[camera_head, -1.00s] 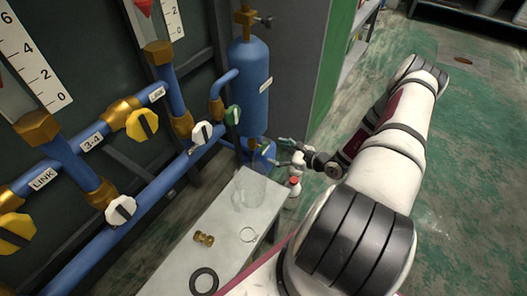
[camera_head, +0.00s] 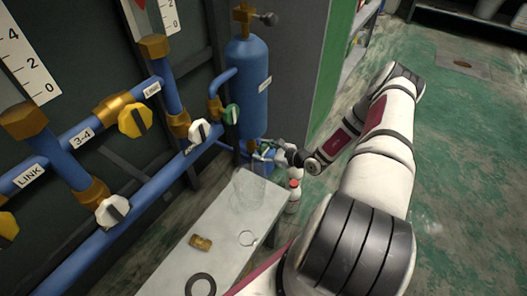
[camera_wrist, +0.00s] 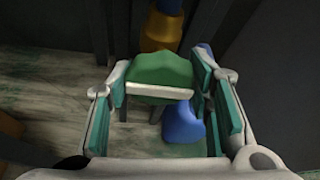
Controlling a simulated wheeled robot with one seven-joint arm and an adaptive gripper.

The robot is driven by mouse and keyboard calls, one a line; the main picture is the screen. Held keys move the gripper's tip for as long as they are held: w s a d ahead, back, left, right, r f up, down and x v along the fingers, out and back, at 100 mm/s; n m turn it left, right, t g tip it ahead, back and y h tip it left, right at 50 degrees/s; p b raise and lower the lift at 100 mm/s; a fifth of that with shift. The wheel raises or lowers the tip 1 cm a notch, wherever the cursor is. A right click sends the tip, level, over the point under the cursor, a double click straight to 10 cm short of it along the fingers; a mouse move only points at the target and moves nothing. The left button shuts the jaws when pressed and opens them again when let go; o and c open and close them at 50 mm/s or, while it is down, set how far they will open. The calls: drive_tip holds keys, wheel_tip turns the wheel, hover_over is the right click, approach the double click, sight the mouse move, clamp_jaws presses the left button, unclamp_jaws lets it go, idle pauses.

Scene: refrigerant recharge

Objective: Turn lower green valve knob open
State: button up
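The lower green valve knob (camera_wrist: 162,68), with a pale bar along its near edge, sits between the two fingers of my gripper (camera_wrist: 160,80) in the wrist view. The teal-padded fingers stand open on either side of it, their tips very close to its edges; I cannot tell whether they touch. A brass fitting (camera_wrist: 162,25) is behind the knob and a blue part (camera_wrist: 183,125) shows beneath it. In the head view my gripper (camera_head: 266,152) reaches in low by the blue cylinder (camera_head: 248,88) and largely hides this knob. Another green knob (camera_head: 232,114) is higher up, apart from my gripper.
A grey bench (camera_head: 222,222) holds a clear beaker (camera_head: 248,190), a brass fitting (camera_head: 201,243), a thin ring (camera_head: 248,238) and a black ring (camera_head: 201,286). Blue pipes with yellow and white knobs (camera_head: 135,120) run along the left. A bottle (camera_head: 294,192) stands beneath my arm.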

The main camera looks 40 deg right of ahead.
drive_tip(key=c, duration=0.4)
drive_tip(key=shift+o, duration=0.2)
drive_tip(key=shift+n+p, duration=0.3)
drive_tip(key=shift+p, duration=0.15)
drive_tip(key=n+h+p, duration=0.1)
drive_tip(key=n+p, duration=0.1)
drive_tip(key=shift+a+r+t+p, duration=0.1)
drive_tip(key=shift+t+p, duration=0.2)
drive_tip(key=shift+p, duration=0.05)
drive_tip(key=n+t+h+p, duration=0.1)
drive_tip(key=n+h+p, duration=0.1)
drive_tip(key=n, duration=0.1)
drive_tip(key=shift+p, duration=0.35)
drive_tip(key=n+t+h+p, duration=0.1)
drive_tip(key=n+t, duration=0.1)
drive_tip(key=n, duration=0.2)
drive_tip(key=shift+n, duration=0.3)
drive_tip(key=shift+n+t, duration=1)
drive_tip(key=shift+n, duration=1)
